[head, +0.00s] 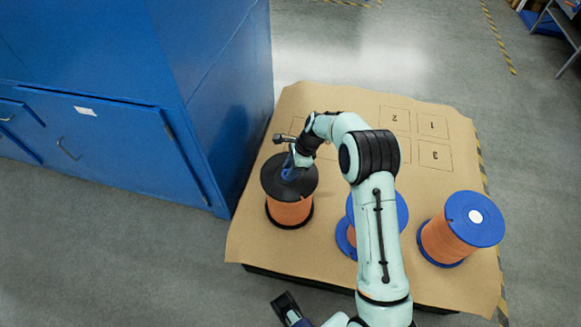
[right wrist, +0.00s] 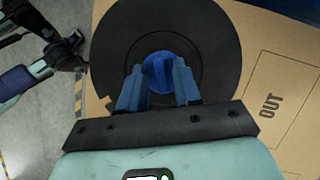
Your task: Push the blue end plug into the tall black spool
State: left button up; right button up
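The tall black spool (head: 270,181), with black flanges and an orange winding, stands upright at the left of the brown board. My right gripper (head: 291,172) points down at the middle of its top flange. In the right wrist view the blue end plug (right wrist: 158,72) sits between my right fingertips (right wrist: 159,76), which close on its sides. It lines up with the hole in the black flange (right wrist: 205,30); how deep it sits cannot be told. My left gripper (head: 287,307) hangs low at the bottom edge of the head view, away from the spool; its opening is unclear.
A blue-flanged orange spool (head: 346,243) is partly hidden behind my right arm. Another blue spool (head: 473,219) with a white centre stands at the right. The brown board (head: 330,100) has marked squares at the back. A blue cabinet (head: 110,140) stands close to its left.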

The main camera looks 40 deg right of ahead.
dwell(0.3)
jog(key=p+v, duration=0.2)
jog(key=v, duration=1.1)
jog(key=shift+r, duration=0.2)
jog(key=shift+d, duration=0.1)
